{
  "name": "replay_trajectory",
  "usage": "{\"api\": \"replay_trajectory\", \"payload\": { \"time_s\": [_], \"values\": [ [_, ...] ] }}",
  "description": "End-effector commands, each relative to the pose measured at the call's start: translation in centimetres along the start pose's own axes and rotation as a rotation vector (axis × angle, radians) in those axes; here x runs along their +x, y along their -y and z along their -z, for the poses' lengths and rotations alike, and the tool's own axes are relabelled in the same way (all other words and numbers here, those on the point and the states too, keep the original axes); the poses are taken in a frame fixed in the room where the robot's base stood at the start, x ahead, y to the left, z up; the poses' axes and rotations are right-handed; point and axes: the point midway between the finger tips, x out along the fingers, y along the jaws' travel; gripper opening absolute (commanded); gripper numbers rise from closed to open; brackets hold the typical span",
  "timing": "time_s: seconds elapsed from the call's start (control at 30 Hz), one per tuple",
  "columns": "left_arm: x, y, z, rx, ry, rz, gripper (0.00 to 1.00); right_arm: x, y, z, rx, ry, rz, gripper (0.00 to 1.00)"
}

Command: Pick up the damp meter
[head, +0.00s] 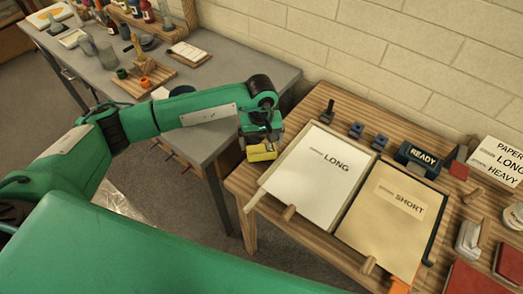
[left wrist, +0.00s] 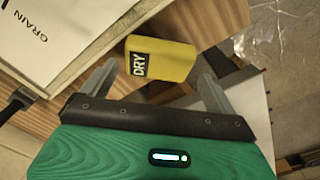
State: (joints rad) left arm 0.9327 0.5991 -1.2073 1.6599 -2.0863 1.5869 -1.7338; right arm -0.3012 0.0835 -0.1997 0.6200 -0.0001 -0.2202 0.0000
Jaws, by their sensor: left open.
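The damp meter (head: 262,153) is a small yellow block at the left edge of the wooden table. In the left wrist view the damp meter (left wrist: 162,60) has a dark label reading DRY and lies on the wood. My left gripper (head: 262,140) is directly over it in the head view. In the left wrist view the left gripper (left wrist: 156,75) is open, its two fingers on either side of the meter with gaps visible. I cannot tell how far the fingertips are above the table. My right gripper is not in view.
A white sheet marked LONG (head: 318,176) lies close right of the meter, and a tan sheet marked SHORT (head: 395,215) beyond it. A READY block (head: 422,160) stands behind. The grey table (head: 230,75) with bottles and jars is to the left, across a gap.

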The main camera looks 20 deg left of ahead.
Motion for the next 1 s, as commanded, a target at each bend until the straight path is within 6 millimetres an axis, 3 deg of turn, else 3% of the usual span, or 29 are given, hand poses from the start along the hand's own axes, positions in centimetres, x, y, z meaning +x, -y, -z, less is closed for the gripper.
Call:
{"api": "replay_trajectory", "payload": {
  "time_s": [0.1, 0.33, 0.6, 0.8, 1.0],
  "values": [
    [1.1, -0.1, -0.1, -0.002, 0.005, 0.002, 0.92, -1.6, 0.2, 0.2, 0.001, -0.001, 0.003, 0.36],
    [4.0, -0.1, 0.1, -0.001, 0.003, 0.001, 0.92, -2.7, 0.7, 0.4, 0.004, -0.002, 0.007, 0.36],
    [4.5, -0.2, 0.2, 0.000, 0.001, -0.001, 0.92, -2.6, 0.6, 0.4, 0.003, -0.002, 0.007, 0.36],
    [4.4, -0.2, 0.2, 0.000, 0.000, -0.001, 0.58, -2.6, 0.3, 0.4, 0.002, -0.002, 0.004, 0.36],
    [4.4, -0.2, 0.2, -0.001, 0.000, -0.001, 0.58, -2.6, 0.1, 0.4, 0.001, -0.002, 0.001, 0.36]
  ]
}}
